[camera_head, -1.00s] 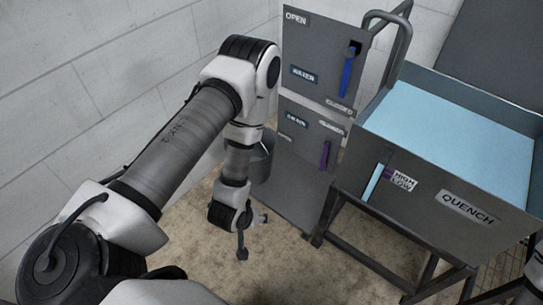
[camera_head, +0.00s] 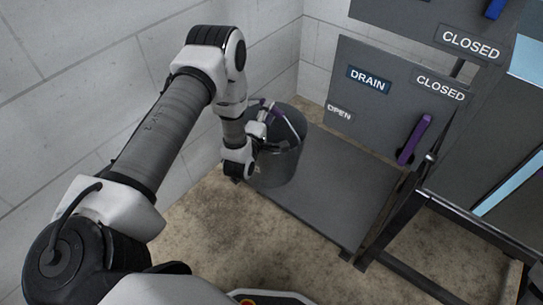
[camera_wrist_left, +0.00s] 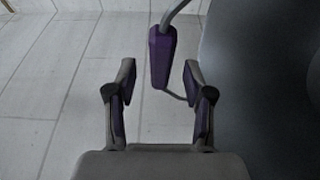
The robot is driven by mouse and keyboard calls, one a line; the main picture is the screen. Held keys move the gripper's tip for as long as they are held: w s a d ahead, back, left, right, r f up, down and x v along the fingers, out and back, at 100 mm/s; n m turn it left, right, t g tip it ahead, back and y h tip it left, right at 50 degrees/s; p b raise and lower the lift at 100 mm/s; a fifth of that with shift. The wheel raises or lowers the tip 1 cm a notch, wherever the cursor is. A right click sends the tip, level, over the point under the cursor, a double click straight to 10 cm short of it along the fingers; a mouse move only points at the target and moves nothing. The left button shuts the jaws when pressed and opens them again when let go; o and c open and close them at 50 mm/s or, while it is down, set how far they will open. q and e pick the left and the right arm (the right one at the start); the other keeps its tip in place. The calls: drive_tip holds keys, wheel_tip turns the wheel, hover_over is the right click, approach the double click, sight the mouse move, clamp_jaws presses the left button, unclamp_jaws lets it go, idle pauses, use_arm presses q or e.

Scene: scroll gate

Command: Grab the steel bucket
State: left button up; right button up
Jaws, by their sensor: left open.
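The steel bucket (camera_head: 281,165) is dark grey and stands upright on a grey platform by the wall. Its wire handle has a purple grip, which shows in the left wrist view (camera_wrist_left: 160,58). My left gripper (camera_wrist_left: 160,75) is open, with the lower end of the purple grip between its fingertips and most of it beyond them. The fingers do not appear closed on it. In the head view my left wrist covers the left side of the bucket, and the fingers are hard to make out. My right gripper is not in view.
A grey panel (camera_head: 400,125) with a purple lever (camera_head: 414,139) and DRAIN, OPEN and CLOSED labels stands right of the bucket. The platform (camera_head: 335,195) is bare beside it. A dark metal frame (camera_head: 385,220) stands at the right. A white block wall is close on the left.

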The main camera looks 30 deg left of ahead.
use_arm(q)
drive_tip(key=x, duration=0.2)
drive_tip(key=shift+w+f, duration=0.1)
drive_tip(key=shift+w, duration=0.3)
clamp_jaws()
drive_tip(key=shift+r, duration=0.25)
